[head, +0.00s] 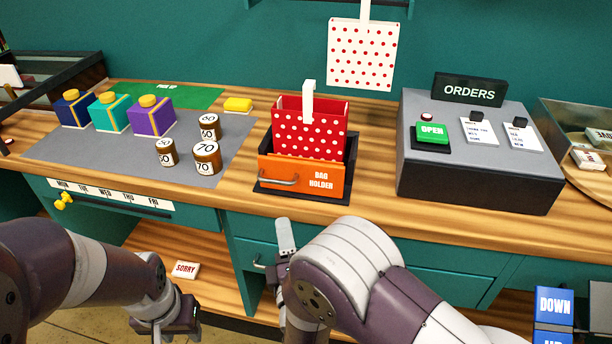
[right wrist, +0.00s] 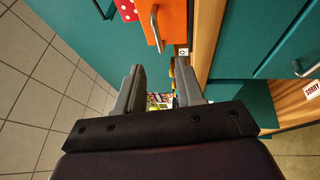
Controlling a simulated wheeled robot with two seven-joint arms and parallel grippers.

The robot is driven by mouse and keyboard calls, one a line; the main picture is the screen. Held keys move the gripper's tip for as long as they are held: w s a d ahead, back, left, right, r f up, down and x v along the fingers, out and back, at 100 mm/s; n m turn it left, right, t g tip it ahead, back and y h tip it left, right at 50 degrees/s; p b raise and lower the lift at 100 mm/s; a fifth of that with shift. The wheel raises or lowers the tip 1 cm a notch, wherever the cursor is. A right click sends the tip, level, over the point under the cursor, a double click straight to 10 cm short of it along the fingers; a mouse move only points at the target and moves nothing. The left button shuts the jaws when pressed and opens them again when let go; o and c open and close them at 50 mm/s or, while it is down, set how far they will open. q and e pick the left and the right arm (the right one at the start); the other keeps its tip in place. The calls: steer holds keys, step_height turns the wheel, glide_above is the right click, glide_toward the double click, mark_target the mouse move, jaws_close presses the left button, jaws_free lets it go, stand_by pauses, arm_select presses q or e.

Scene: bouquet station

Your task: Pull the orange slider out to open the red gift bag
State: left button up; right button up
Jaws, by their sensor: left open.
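The red gift bag with white dots (head: 310,132) stands upright in the bag holder on the counter. The orange slider (head: 330,179), labelled BAG HOLDER, covers the holder's front and carries a metal handle (head: 277,177). In the right wrist view the slider (right wrist: 176,18) and its handle (right wrist: 155,28) show at the top, beyond the fingers. My right gripper (right wrist: 160,85) is open and empty; in the head view its finger (head: 285,240) shows below the counter edge, partly hidden by my arm. My left gripper (head: 180,318) is open, low at the left, away from the bag.
Several numbered brown jars (head: 207,158) and gift boxes (head: 152,117) stand on the grey mat (head: 95,150) left of the holder. The grey orders console (head: 480,165) stands to the right. Teal drawers (head: 420,262) lie under the counter edge. A SORRY card (head: 186,270) lies on the lower shelf.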

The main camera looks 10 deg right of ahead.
glide_toward(276, 188)
steer(key=w+r, duration=0.1)
steer(key=r, duration=0.1)
steer(key=w+r, duration=0.2)
steer(key=w+r+p, duration=0.1)
steer(key=w+r, duration=0.1)
steer(key=shift+a+r, duration=0.1)
steer(key=shift+a, duration=0.3)
jaws_close()
